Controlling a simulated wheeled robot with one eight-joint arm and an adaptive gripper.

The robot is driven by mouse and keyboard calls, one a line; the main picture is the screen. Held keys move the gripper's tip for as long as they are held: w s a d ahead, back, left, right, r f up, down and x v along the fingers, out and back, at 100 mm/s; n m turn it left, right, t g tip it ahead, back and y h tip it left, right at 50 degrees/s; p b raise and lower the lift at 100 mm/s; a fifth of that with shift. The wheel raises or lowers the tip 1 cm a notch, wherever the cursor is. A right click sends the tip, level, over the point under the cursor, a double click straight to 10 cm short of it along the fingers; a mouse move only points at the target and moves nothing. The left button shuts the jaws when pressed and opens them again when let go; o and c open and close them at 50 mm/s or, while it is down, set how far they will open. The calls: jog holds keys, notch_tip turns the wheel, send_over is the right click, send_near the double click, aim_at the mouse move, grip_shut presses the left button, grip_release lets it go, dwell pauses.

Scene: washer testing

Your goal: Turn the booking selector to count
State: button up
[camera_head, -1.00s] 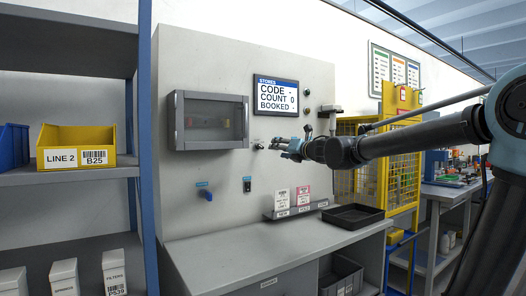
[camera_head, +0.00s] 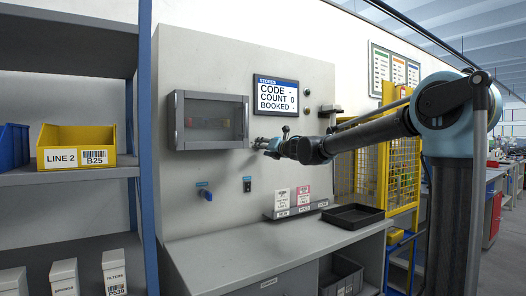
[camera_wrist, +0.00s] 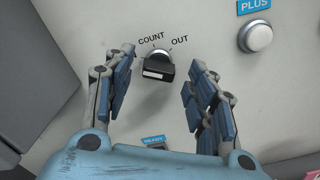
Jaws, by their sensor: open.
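The booking selector (camera_wrist: 158,68) is a black knob with a pale bar on its near face, set on the grey panel. In the wrist view the printed words COUNT and OUT stand above it, COUNT at upper left and OUT at upper right. Which mark the knob points at is hard to tell. My gripper (camera_wrist: 158,60) is open, one blue-grey finger on each side of the knob, with a visible gap on both sides. In the head view my gripper (camera_head: 262,144) is close to the panel below the screen and hides the selector.
The STORES screen (camera_head: 276,97) shows CODE -, COUNT 0 and BOOKED -. A silver PLUS button (camera_wrist: 256,37) is right of the selector. A glass-fronted cabinet (camera_head: 209,120) is close on the left. A black tray (camera_head: 353,216) sits on the counter below.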

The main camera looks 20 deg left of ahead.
jog(key=shift+w+a, duration=0.4)
jog(key=shift+a, duration=0.05)
jog(key=shift+c, duration=0.2)
jog(key=c, duration=1)
jog(key=shift+m, duration=0.4)
jog(key=m, duration=1)
jog(key=shift+d+m, duration=0.15)
jog(key=shift+m, duration=0.25)
